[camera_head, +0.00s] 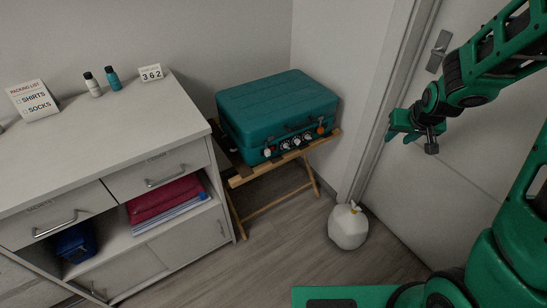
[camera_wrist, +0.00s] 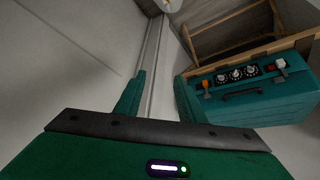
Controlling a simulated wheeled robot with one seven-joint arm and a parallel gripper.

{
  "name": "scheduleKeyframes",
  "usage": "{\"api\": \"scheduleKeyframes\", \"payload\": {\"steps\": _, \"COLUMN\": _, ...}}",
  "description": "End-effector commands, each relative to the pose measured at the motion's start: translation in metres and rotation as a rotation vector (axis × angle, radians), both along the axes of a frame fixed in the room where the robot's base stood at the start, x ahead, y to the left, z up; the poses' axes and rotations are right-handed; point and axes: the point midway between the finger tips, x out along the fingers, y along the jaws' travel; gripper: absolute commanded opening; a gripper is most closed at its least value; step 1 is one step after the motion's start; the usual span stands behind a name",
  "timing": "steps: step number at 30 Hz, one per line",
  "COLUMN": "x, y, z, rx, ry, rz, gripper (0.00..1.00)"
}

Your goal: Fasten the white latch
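A closed teal suitcase (camera_head: 275,105) lies on a wooden folding rack (camera_head: 270,172); it shows upside down in the wrist view (camera_wrist: 255,105). The white latch (camera_head: 267,152) is at the left end of its front face; in the wrist view the white latch (camera_wrist: 281,64) is at the right end. It is too small to tell whether it is raised or down. An orange latch (camera_head: 321,129) is at the other end, with several dials (camera_head: 297,141) between. My gripper (camera_head: 391,131) is in the air, right of the suitcase and apart from it. Its fingers (camera_wrist: 160,90) are spread and empty.
A white dresser (camera_head: 100,150) stands left of the rack, carrying a packing-list sign (camera_head: 33,100), two small bottles (camera_head: 102,81) and a number block (camera_head: 151,73). A white bag (camera_head: 348,226) is on the floor by the door (camera_head: 430,180). Floor before the rack is clear.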

Motion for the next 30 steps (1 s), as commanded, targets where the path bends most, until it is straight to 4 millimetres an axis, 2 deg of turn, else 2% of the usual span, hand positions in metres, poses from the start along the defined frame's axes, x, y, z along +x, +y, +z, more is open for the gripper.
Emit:
{"api": "scheduleKeyframes", "payload": {"steps": 1, "x": 0.017, "y": 0.013, "z": -0.014, "rx": -0.007, "ry": -0.027, "rz": 0.032, "gripper": 0.36}}
{"api": "scheduleKeyframes", "payload": {"steps": 6, "x": 0.071, "y": 0.057, "z": -0.047, "rx": -0.018, "ry": -0.16, "rz": 0.127, "gripper": 0.36}}
{"api": "scheduleKeyframes", "payload": {"steps": 12, "x": 0.116, "y": 0.118, "z": -0.088, "rx": -0.014, "ry": -0.321, "rz": 0.238, "gripper": 0.36}}
{"api": "scheduleKeyframes", "payload": {"steps": 15, "x": 0.13, "y": 0.148, "z": -0.108, "rx": -0.006, "ry": -0.4, "rz": 0.29, "gripper": 0.36}}
{"api": "scheduleKeyframes", "payload": {"steps": 19, "x": 0.139, "y": 0.189, "z": -0.134, "rx": 0.012, "ry": -0.505, "rz": 0.359, "gripper": 0.36}}
{"api": "scheduleKeyframes", "payload": {"steps": 23, "x": 0.139, "y": 0.227, "z": -0.159, "rx": 0.037, "ry": -0.607, "rz": 0.426, "gripper": 0.36}}
{"api": "scheduleKeyframes", "payload": {"steps": 30, "x": 0.114, "y": 0.287, "z": -0.202, "rx": 0.104, "ry": -0.796, "rz": 0.541, "gripper": 0.36}}
